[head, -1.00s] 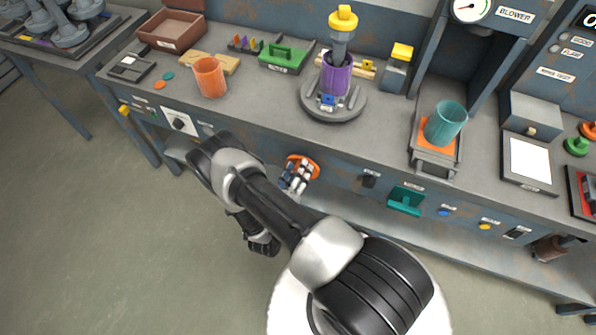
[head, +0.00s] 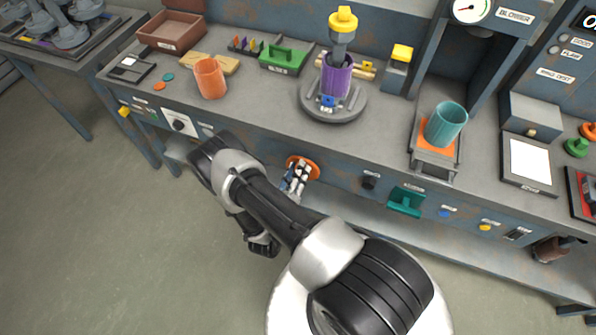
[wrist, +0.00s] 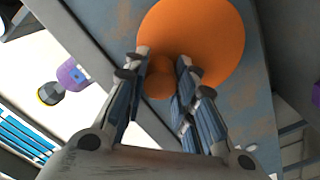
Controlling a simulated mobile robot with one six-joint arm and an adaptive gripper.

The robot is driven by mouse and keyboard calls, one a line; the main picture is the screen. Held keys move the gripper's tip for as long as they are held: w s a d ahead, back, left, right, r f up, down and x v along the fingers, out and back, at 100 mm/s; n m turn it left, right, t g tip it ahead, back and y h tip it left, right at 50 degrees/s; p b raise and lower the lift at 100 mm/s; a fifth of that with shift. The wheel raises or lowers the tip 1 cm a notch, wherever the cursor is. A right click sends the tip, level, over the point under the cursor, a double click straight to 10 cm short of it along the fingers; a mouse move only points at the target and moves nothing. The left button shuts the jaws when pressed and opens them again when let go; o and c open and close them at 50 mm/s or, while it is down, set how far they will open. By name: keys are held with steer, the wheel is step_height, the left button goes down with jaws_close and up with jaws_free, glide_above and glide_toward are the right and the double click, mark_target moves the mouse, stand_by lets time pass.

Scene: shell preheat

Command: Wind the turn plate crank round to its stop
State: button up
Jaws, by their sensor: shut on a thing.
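The turn plate crank is an orange disc (head: 303,167) on the bench's front panel, partly hidden by my gripper in the head view. In the wrist view the disc (wrist: 205,35) fills the top middle. Its orange handle knob (wrist: 159,82) sits between my fingers. My gripper (wrist: 165,68) is shut on the knob, and it also shows at the disc in the head view (head: 297,176). The grey round turn plate (head: 333,112) stands on the bench above, bearing a purple cylinder (head: 336,78) under a yellow-topped nozzle (head: 342,35).
An orange cup (head: 210,78) stands left on the bench and a teal cup (head: 445,124) right, below the blower. A black knob (head: 370,181) and a green handle (head: 406,201) sit right of the crank on the panel. The floor in front is clear.

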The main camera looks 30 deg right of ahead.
mark_target(313, 174)
steer(key=shift+s+m, duration=0.1)
steer(key=shift+m, duration=0.2)
steer(key=s+f+m+p, duration=0.1)
steer(key=m, duration=0.3)
steer(key=s+d+m+p, duration=0.1)
steer(key=m, duration=0.4)
steer(key=s+d+f+m+p, duration=0.1)
steer(key=m, duration=0.3)
steer(key=shift+d+f, duration=0.2)
steer(key=shift+f, duration=0.1)
steer(key=shift+f+m+p, duration=0.25)
steer(key=shift+f+m, duration=0.15)
steer(key=shift+m, duration=0.7)
steer(key=shift+f+m+p, duration=0.2)
steer(key=shift+f+m, duration=0.15)
steer(key=shift+m, duration=0.75)
steer(key=o, duration=1.1)
